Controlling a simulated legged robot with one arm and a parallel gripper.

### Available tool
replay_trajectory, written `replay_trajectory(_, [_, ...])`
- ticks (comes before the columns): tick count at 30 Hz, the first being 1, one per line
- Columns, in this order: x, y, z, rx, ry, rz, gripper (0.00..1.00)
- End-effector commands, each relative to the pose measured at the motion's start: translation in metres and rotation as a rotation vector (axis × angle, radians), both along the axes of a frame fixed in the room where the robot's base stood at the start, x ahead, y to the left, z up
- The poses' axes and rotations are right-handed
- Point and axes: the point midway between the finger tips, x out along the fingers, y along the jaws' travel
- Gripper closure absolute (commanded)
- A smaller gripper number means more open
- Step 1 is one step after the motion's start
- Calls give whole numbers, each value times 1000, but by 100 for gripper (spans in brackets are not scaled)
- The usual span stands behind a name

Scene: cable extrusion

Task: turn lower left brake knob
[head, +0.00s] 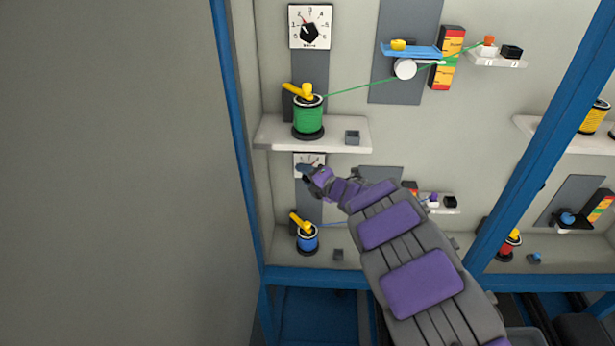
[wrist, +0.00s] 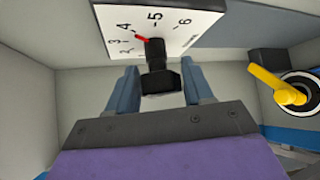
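The lower left brake dial (head: 318,158) is a white plate, mostly hidden behind my gripper in the head view. In the wrist view the dial (wrist: 198,22) fills the top, with printed numbers and a red pointer near 4. Its black knob (wrist: 160,80) sticks out toward my gripper. My gripper (wrist: 156,86) is open, with one blue-grey finger on each side of the knob and a visible gap on both sides. In the head view my gripper (head: 304,172) is just in front of the dial, under the upper shelf.
The upper shelf (head: 270,133) holds a green spool (head: 308,117) and lies just above my gripper. A blue spool (head: 307,239) with a yellow lever (head: 300,223) stands below. A blue frame post (head: 235,130) is at the left. Another dial (head: 310,27) is above.

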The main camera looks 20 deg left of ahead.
Motion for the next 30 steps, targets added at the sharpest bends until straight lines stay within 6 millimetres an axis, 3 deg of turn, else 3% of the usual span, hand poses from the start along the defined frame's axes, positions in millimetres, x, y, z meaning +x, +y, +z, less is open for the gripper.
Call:
replay_trajectory(8, [0, -1, -2, -3, 3, 0, 79])
replay_trajectory(20, [0, -2, -7, 85, 23, -1, 79])
replay_trajectory(30, [-1, -1, -10, 339, 79, -2, 79])
